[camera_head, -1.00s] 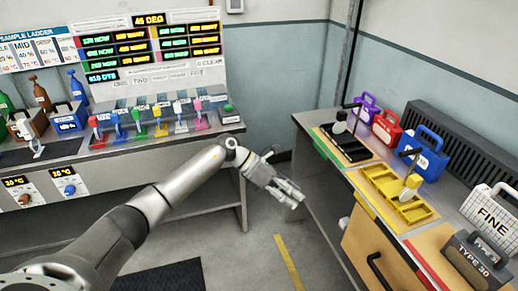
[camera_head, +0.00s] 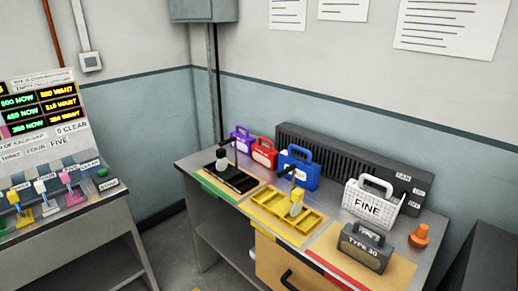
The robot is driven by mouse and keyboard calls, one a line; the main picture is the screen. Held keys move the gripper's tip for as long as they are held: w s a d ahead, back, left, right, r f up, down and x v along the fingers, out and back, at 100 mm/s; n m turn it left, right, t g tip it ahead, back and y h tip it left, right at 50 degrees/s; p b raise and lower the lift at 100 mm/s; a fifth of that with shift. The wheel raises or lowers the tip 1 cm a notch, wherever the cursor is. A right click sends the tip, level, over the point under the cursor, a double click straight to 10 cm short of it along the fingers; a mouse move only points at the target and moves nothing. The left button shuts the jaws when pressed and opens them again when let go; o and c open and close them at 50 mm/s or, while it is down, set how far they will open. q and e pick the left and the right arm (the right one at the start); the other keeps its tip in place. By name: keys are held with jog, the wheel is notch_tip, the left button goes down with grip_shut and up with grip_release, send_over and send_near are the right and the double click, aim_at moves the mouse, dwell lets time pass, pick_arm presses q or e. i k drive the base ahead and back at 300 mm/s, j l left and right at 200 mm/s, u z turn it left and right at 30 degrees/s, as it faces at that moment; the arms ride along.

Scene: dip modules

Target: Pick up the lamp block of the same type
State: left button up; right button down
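Several handled blocks stand on the right bench. A purple block (camera_head: 243,138), a red block (camera_head: 265,153) and a blue block (camera_head: 299,168) stand in a row along the back. A white gridded block marked FINE (camera_head: 368,204) stands to their right. A dark grey block marked TYPE 30 (camera_head: 362,250) sits on an orange-tan pad near the front right. None is labelled as a lamp block that I can read. Neither of my grippers is in view.
The right bench (camera_head: 190,163) also holds a black tray (camera_head: 236,183), a yellow tray (camera_head: 270,215) with a yellow-topped piece (camera_head: 297,202), and an orange knob (camera_head: 420,236). A ribbed dark unit lines the back. The left console (camera_head: 75,225) carries coloured levers.

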aim_at(244, 141)
jog(key=i+j+z, duration=0.25)
jog(key=z, duration=0.2)
jog(key=i+j+z, duration=0.3)
jog(key=z, duration=0.15)
jog(key=j, duration=0.1)
